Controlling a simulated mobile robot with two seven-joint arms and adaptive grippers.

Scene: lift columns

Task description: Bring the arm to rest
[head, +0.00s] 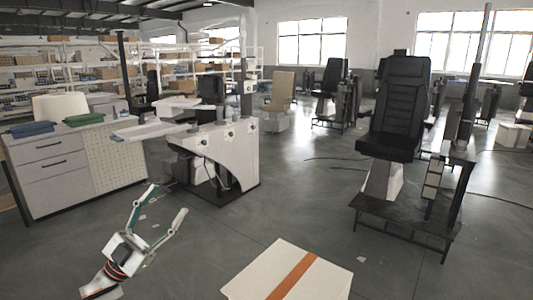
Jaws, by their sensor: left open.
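My left gripper (168,205) shows in the lower left of the head view, raised above the grey floor. Its two fingers are spread wide and nothing is between them. The white wrist with dark and orange bands comes in from the bottom edge. My right gripper is not in the head view.
A white box with an orange stripe (265,270) stands at the bottom centre, right of my left gripper. A drawer cabinet (55,180) stands at the left, and a white machine (235,165) behind the gripper. A black chair on a stand (402,100) is at the right. Open floor lies between.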

